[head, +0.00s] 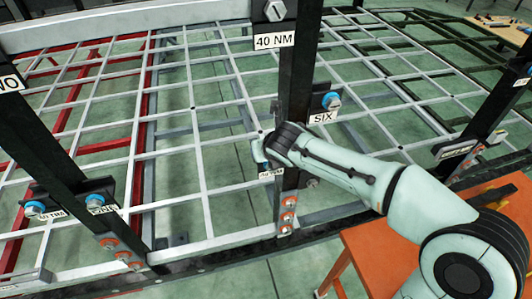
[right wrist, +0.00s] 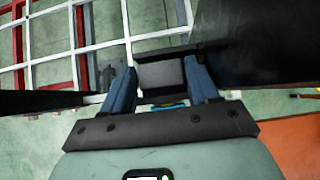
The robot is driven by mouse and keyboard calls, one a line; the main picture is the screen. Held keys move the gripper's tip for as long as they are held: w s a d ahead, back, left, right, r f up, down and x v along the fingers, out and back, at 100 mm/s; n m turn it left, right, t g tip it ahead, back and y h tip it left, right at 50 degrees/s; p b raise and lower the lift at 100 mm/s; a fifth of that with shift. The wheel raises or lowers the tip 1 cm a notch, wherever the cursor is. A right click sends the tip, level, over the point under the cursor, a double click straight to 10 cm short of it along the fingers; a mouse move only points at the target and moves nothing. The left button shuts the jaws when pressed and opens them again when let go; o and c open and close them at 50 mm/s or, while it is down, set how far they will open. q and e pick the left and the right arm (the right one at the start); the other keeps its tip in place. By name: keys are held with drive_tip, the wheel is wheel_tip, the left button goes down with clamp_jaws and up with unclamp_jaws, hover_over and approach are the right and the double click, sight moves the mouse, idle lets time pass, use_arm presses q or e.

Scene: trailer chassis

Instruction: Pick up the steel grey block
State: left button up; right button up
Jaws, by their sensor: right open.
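A grey block (right wrist: 163,74) shows in the right wrist view, set against a dark bracket or plate. My right gripper (right wrist: 160,68) is open, with one blue finger on either side of the block. I cannot tell whether either finger touches it. In the head view my right gripper (head: 261,152) is at the dark upright post, low on its left side. The block cannot be made out there, where the gripper and post crowd the view. My left gripper is not in view.
A dark upright post (head: 296,80) with labels and blue-ended bolts stands beside my right gripper. Another post (head: 40,150) stands at the left. A white and red lattice frame (head: 190,100) lies behind. An orange table (head: 370,255) is below my right arm.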

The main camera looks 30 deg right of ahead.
drive_tip(key=shift+c, duration=0.3)
drive_tip(key=c, duration=0.7)
drive_tip(key=shift+r, duration=0.1)
